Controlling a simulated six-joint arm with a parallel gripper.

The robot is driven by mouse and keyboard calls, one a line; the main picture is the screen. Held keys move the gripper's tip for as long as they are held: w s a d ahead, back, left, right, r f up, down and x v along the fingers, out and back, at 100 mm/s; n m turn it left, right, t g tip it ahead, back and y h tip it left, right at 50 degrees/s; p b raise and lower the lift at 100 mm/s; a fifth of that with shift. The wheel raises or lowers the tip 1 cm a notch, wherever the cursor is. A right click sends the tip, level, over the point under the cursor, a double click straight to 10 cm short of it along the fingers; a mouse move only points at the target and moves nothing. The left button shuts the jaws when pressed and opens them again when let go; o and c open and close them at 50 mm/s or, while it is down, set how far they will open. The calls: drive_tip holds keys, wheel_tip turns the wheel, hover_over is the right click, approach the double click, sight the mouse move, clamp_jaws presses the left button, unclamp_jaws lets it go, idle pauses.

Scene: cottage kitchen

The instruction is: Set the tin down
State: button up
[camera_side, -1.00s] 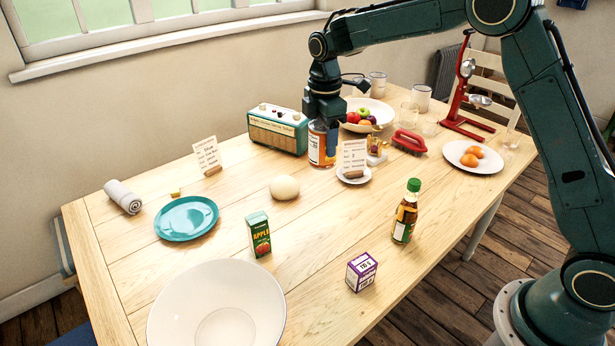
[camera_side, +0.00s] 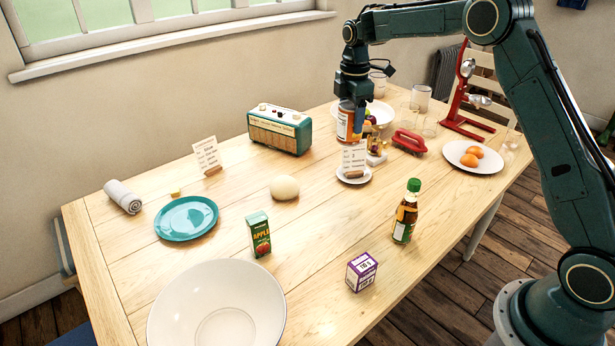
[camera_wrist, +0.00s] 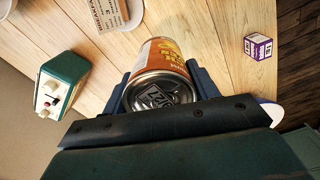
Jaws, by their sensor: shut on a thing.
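The tin (camera_side: 346,124) has an orange and white label. My gripper (camera_side: 352,106) is shut on it and holds it upright from above, near the back of the table, between the radio and the fruit bowl. In the wrist view the tin's silver lid with a pull ring (camera_wrist: 160,90) shows between the two fingers (camera_wrist: 162,88), and the label faces outward. The tin's foot is partly behind a card on a small plate, and I cannot tell whether it touches the table.
The green radio (camera_side: 280,130) stands left of the tin, and the fruit bowl (camera_side: 384,112) is close behind it on the right. A card (camera_side: 354,157) on a small plate (camera_side: 347,179) stands just in front. Bare tabletop (camera_side: 315,170) lies between the radio and that plate.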

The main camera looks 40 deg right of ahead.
drive_tip(key=s+d, duration=0.4)
drive_tip(key=d, duration=1.2)
drive_tip(key=s+d+m, duration=0.1)
drive_tip(key=s+d, duration=0.3)
drive_tip(key=d, duration=1.2)
drive_tip(key=shift+s+m, duration=0.2)
drive_tip(key=shift+m, duration=0.1)
drive_tip(key=shift+d+f, duration=0.1)
wheel_tip(320, 180, down, 20)
drive_tip(key=shift+r, duration=0.15)
drive_tip(key=o, duration=1.2)
drive_tip(key=shift+f, duration=0.2)
drive_tip(key=shift+r, duration=0.1)
